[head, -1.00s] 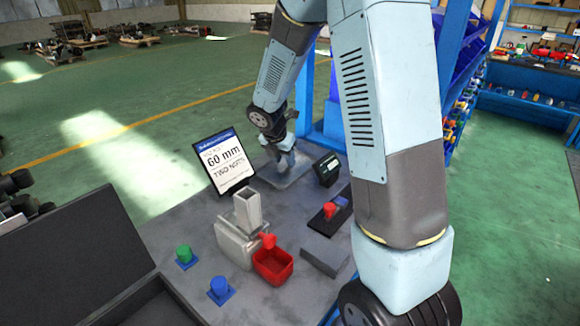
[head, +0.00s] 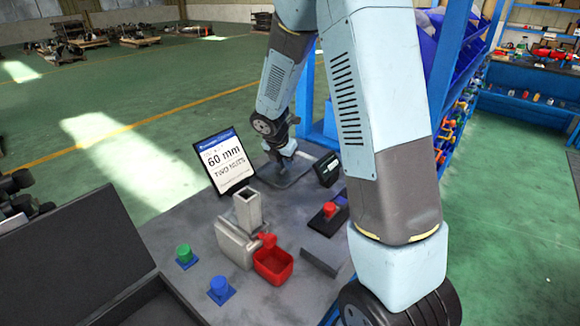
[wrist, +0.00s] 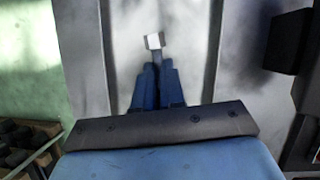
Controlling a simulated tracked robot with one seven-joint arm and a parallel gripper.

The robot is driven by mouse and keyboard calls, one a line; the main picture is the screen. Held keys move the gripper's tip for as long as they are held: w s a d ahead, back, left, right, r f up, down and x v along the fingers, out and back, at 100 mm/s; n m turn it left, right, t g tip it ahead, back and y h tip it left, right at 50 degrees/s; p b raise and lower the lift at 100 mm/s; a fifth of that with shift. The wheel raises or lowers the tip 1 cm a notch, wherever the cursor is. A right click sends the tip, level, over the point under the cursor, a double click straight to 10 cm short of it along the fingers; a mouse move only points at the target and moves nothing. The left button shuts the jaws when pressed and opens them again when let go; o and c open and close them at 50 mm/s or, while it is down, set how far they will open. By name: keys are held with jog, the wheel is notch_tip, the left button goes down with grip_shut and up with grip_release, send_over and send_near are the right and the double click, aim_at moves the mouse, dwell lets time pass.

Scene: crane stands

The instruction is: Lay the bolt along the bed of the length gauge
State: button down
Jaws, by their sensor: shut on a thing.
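My gripper (wrist: 154,82) has blue fingers in the wrist view. They are shut on a bolt (wrist: 154,41), whose pale head shows beyond the fingertips. The fingers hide most of its shank. In the head view my gripper (head: 285,158) is over the grey pad (head: 293,176) at the table's far side; the bolt is too small to make out there. A dark flat bed with a red block, which looks like the length gauge (head: 318,226), lies nearer and to the right of the gripper.
A sign (head: 224,163) reads 60 mm, two nuts. A black box (head: 327,169) stands beside the pad. A grey stand (head: 237,240), a red bin (head: 273,266), a grey block (head: 321,262), and green (head: 184,254) and blue (head: 220,288) pegs are nearer.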

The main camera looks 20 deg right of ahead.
dwell(0.8)
jog(key=shift+r, duration=0.35)
notch_tip(320, 180, up, 3)
jog(key=shift+f, duration=0.15)
jog(key=s+d+r, duration=0.4)
jog(key=s+r, duration=0.5)
jog(key=s, duration=0.4)
jog(key=shift+s+r, duration=0.25)
jog(key=shift+r, duration=0.05)
